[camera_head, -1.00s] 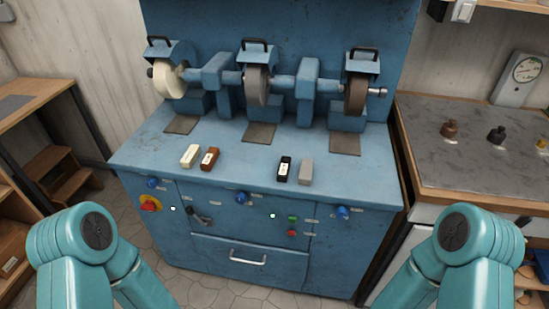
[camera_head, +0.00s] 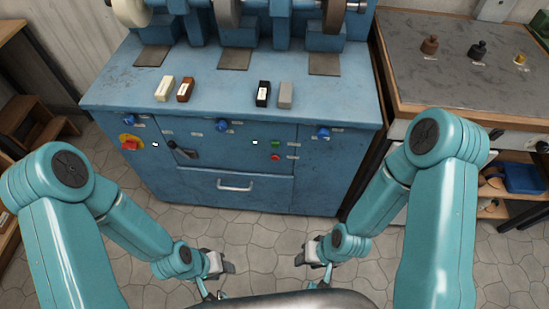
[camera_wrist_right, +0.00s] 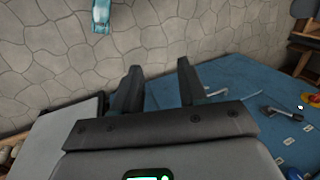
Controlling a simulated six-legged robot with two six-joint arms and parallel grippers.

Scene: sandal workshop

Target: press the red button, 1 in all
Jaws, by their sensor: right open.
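The small red button (camera_head: 275,157) is on the front of the blue grinding machine (camera_head: 200,187), just below a green button (camera_head: 276,143). My right gripper (camera_head: 302,257) is low in front of the machine, over the floor and well apart from the button. In the right wrist view its two fingers (camera_wrist_right: 159,80) are spread with nothing between them. I cannot make out the red button in that view. My left gripper (camera_head: 226,263) is also low over the floor, apart from the machine; its fingers are too small to judge.
A red-and-yellow rotary switch (camera_head: 130,143), a lever (camera_head: 182,150) and blue knobs are also on the machine's front. A drawer handle (camera_head: 235,186) sticks out below. A grey-topped bench (camera_head: 455,75) stands at right. Tiled floor (camera_head: 265,235) is free before the machine.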

